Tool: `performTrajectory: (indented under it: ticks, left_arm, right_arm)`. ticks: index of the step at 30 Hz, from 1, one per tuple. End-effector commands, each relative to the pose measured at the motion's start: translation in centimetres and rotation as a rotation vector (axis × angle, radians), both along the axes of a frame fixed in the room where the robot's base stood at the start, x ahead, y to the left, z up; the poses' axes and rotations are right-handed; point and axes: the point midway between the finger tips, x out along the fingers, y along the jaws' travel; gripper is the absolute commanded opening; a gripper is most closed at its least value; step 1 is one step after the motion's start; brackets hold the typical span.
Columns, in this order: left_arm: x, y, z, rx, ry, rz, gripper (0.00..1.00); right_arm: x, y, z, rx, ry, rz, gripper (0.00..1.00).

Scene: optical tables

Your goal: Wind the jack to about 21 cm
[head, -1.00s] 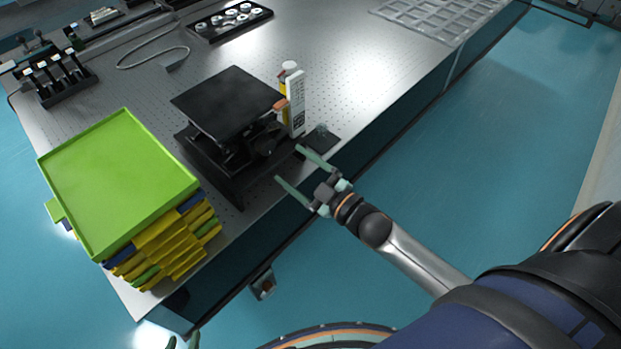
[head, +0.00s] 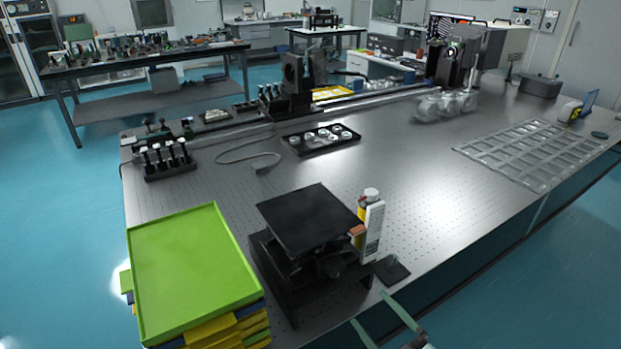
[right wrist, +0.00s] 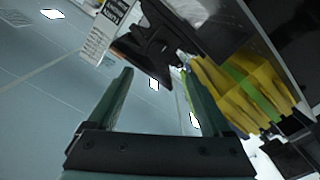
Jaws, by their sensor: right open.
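The black lab jack (head: 308,222) stands on the optical table, its square top plate raised above a dark base. Its dark round knob (head: 334,268) faces the front right side. My left gripper is out of view.
A stack of green, yellow and blue trays (head: 190,270) stands left of the jack. A small dark plate (head: 390,270) lies right of it. A black tray of round parts (head: 320,139) and a metal grid (head: 530,153) lie farther back.

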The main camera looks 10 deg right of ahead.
Motion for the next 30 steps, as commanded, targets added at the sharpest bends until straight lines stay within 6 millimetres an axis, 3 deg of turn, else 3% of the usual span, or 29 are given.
performTrajectory:
  ticks: [2,5,9,13,18,30]
  left_arm:
    - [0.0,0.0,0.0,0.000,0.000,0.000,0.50]
    - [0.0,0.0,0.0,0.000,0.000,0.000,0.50]
    - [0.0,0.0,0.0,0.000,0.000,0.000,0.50]
    - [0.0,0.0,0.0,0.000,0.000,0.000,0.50]
    - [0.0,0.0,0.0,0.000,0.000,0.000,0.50]
    - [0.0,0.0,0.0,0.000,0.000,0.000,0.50]
  right_arm:
    - [-0.6,0.0,-1.3,0.031,0.056,-0.026,0.84]
    - [-2.6,0.0,-5.2,0.116,0.227,-0.105,0.84]
    - [-7.4,1.0,-11.6,0.258,0.532,-0.228,0.84]
    - [-11.6,2.4,-15.4,0.349,0.747,-0.299,0.84]
    - [-14.1,3.3,-17.2,0.395,0.864,-0.332,0.84]
    - [-14.1,3.3,-17.2,0.395,0.865,-0.332,0.84]
